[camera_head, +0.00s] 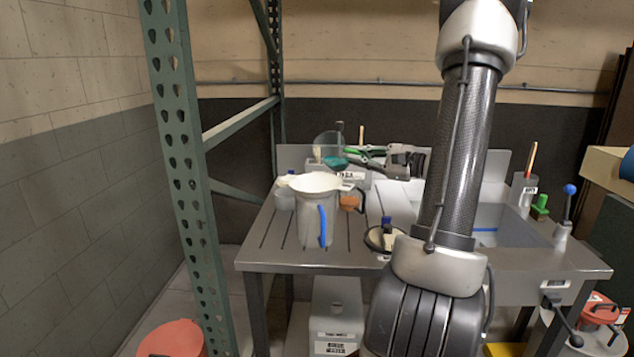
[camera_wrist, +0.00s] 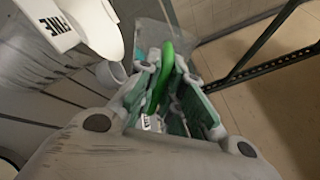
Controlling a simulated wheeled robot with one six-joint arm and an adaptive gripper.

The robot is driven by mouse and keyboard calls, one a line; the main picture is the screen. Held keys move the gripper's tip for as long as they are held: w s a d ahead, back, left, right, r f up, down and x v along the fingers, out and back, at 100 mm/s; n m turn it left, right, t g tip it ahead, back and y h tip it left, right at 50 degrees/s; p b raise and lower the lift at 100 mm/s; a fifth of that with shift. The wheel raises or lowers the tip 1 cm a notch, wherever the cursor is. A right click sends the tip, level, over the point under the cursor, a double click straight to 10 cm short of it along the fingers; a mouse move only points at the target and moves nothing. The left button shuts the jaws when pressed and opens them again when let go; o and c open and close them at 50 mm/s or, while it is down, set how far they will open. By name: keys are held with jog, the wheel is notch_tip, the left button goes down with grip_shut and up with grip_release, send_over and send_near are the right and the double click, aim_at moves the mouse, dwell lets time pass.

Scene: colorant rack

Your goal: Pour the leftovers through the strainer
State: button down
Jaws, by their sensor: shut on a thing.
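My gripper (camera_head: 352,158) is shut on the green handle (camera_wrist: 163,75) of a clear vessel. The vessel's see-through body (camera_head: 328,146) shows beyond the fingertips in the head view, and part of it (camera_wrist: 155,38) shows in the wrist view. Its contents and tilt are hard to tell. A grey-white pitcher (camera_head: 312,222) with a blue handle stands upright on the slatted drainboard. A white strainer (camera_head: 314,182) appears to sit on its mouth. The strainer also shows in the wrist view (camera_wrist: 98,25), with a tag reading FINE. The vessel is behind and above the strainer in the head view.
A metal table (camera_head: 270,258) holds the drainboard, with a sink (camera_head: 510,226) at right. A blue-capped bottle (camera_head: 284,195) and an orange-brown cup (camera_head: 350,202) flank the pitcher. A round dark-rimmed item (camera_head: 378,240) sits near the front. A green rack post (camera_head: 190,170) stands left.

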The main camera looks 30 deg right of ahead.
aim_at(343, 149)
jog(key=shift+r+n, duration=0.35)
jog(key=shift+n, duration=0.25)
jog(key=shift+s+a+f+n, duration=0.1)
jog(key=shift+a+f+n, duration=0.15)
jog(key=shift+n, duration=0.65)
dwell(0.5)
jog(key=shift+s+a+r+n, duration=0.1)
jog(key=shift+r+n, duration=0.25)
jog(key=shift+n, duration=0.45)
dwell(0.6)
jog(key=shift+s+a+r+n+p, duration=0.15)
jog(key=shift+s+a+r+n, duration=0.1)
jog(key=shift+a+n, duration=0.2)
jog(key=shift+s+a+r+n+p, duration=0.15)
jog(key=shift+s+a+n, duration=0.1)
jog(key=shift+a+n, duration=0.2)
dwell(1.5)
jog(key=shift+s+a+r+n, duration=0.15)
jog(key=shift+r+n, duration=0.1)
jog(key=shift+n, duration=0.45)
dwell(0.9)
